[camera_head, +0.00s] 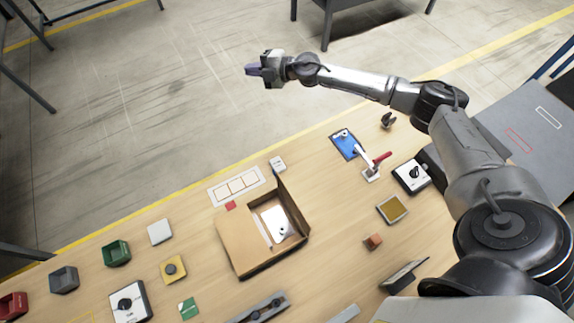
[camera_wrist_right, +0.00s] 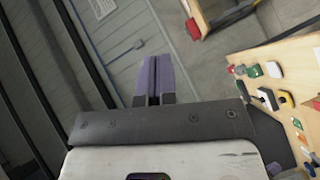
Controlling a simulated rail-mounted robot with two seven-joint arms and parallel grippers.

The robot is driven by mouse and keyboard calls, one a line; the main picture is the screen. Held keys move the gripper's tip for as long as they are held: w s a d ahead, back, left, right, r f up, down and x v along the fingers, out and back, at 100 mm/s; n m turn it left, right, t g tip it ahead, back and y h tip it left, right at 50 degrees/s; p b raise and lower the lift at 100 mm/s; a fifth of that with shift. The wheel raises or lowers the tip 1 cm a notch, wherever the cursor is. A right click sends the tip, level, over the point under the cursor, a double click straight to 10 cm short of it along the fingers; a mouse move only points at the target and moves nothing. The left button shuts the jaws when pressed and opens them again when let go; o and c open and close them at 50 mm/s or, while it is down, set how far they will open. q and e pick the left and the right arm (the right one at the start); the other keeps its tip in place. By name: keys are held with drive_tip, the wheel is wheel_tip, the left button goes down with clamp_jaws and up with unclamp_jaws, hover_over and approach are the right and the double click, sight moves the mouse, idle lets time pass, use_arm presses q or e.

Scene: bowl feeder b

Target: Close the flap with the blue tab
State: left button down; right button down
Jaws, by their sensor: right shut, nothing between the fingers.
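An open cardboard box (camera_head: 251,262) stands on the wooden table in the head view. A wide flap (camera_head: 240,237) lies across its left side, with a small red piece (camera_head: 230,205) at its far corner. Another flap (camera_head: 292,205) stands up at the box's far right side, its dark side showing. A white item (camera_head: 279,221) lies inside the box. I cannot make out a blue tab. My right gripper (camera_head: 250,70) is shut and empty, high up and far beyond the box; its purple fingers also show in the right wrist view (camera_wrist_right: 153,68). My left gripper is not in view.
A white card with outlined squares (camera_head: 236,186) lies behind the box. Several small bins and a yellow button box (camera_head: 173,269) are to the left.

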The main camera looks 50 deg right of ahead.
drive_tip(key=s+f+n+g, duration=0.5)
drive_tip(key=s+n+g, duration=0.1)
drive_tip(key=s+g, duration=0.25)
drive_tip(key=s+f+n+g, duration=0.55)
drive_tip(key=s+g, duration=0.25)
drive_tip(key=s, duration=0.2)
drive_tip(key=s+a+f+p, duration=0.1)
drive_tip(key=a+f+p, duration=0.1)
drive_tip(key=a+f, duration=0.5)
drive_tip(key=shift+s+a+f+h, duration=0.15)
drive_tip(key=shift+a+f+h, duration=0.2)
drive_tip(key=shift+a, duration=1.25)
drive_tip(key=shift+m, duration=0.25)
